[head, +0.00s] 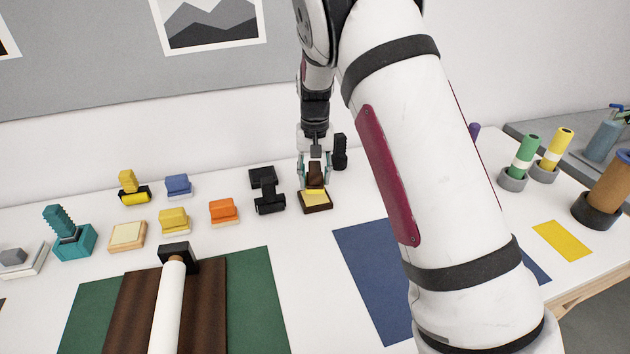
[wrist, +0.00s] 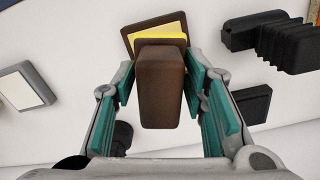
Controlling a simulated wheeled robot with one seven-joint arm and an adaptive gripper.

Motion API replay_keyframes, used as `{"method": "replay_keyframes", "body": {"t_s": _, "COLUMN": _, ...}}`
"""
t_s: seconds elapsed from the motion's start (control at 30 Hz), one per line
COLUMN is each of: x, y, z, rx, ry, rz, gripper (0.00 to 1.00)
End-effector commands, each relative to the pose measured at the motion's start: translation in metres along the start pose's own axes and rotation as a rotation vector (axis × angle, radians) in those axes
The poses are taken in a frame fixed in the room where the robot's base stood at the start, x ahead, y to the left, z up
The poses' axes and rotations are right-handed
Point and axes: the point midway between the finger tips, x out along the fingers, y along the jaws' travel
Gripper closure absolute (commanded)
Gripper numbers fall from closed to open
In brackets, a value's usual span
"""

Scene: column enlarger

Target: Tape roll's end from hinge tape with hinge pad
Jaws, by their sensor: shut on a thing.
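My gripper (head: 316,178) is shut on the brown hinge pad (head: 316,172), which stands upright between the teal fingers. In the wrist view my gripper (wrist: 162,82) has a finger on each side of the brown block (wrist: 159,88). A yellow layer (wrist: 163,38) shows at the pad's far end. The pad is over or on a brown-rimmed tray with a pale yellow face (head: 316,208), likely the hinge tape; I cannot tell whether they touch. The white roll (head: 168,308) lies lengthwise on a dark brown board (head: 211,310), its far end near a black block (head: 178,252).
A black stamp-like tool (head: 268,192) stands just left of the tray. Orange (head: 223,212), yellow (head: 174,221) and blue (head: 178,187) blocks stand farther left. A black ridged object (head: 340,152) is close behind my gripper. A blue mat (head: 372,270) lies in front, partly hidden by my arm.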

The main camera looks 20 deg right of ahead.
Motion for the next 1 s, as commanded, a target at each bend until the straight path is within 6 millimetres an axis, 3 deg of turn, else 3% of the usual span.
{"method": "replay_keyframes", "body": {"t_s": 0.4, "x": -0.03, "y": 0.0, "z": 0.0, "rx": 0.001, "ry": 0.002, "rz": -0.001, "gripper": 1.0}}
{"method": "replay_keyframes", "body": {"t_s": 1.0, "x": -0.033, "y": 0.0, "z": 0.0, "rx": 0.001, "ry": 0.001, "rz": 0.0, "gripper": 1.0}}
